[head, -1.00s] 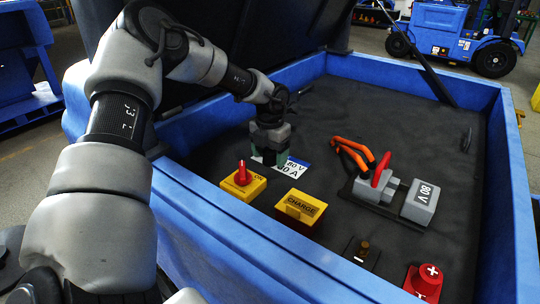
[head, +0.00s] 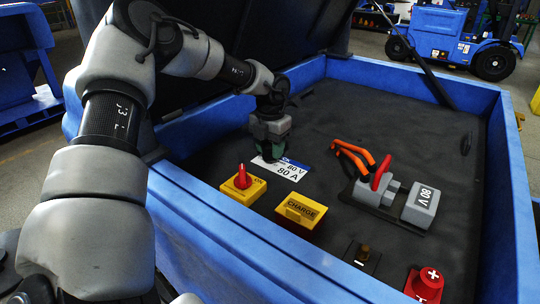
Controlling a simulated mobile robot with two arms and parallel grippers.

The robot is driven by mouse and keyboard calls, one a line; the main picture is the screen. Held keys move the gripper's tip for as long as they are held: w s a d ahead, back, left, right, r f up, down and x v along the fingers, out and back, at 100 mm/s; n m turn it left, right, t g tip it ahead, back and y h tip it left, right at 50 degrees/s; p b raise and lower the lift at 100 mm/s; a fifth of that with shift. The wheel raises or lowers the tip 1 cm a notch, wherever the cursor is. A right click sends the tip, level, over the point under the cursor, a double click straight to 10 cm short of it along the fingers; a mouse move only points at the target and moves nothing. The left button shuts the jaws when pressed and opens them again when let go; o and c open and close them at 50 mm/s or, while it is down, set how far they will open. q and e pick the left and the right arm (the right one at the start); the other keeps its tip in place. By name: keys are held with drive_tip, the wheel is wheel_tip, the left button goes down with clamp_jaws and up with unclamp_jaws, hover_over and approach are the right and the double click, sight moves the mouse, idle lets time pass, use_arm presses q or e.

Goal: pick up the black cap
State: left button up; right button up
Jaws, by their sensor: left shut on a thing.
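My left gripper (head: 270,156) points down over the tray, just behind the white and blue rating label (head: 280,172). It is shut on a small dark thing, taken to be the black cap, which is mostly hidden by the fingers and blends with the dark tray floor. I see no other loose black cap in the tray. A bare brass post (head: 365,251) with a minus plate stands near the front. A red cap (head: 426,282) with a plus sign sits at the front right. My right gripper is not in view.
The blue tray wall (head: 515,185) surrounds a dark floor. A yellow base with a red switch (head: 243,179), a yellow CHARGE block (head: 301,211) and a grey 80 V connector (head: 421,205) with orange cables stand in it. The back of the floor is clear.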

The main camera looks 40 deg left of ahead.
use_arm(q)
drive_tip(key=d+r, duration=0.8)
drive_tip(key=d, duration=0.3)
drive_tip(key=shift+d+b, duration=0.35)
drive_tip(key=shift+d, duration=0.05)
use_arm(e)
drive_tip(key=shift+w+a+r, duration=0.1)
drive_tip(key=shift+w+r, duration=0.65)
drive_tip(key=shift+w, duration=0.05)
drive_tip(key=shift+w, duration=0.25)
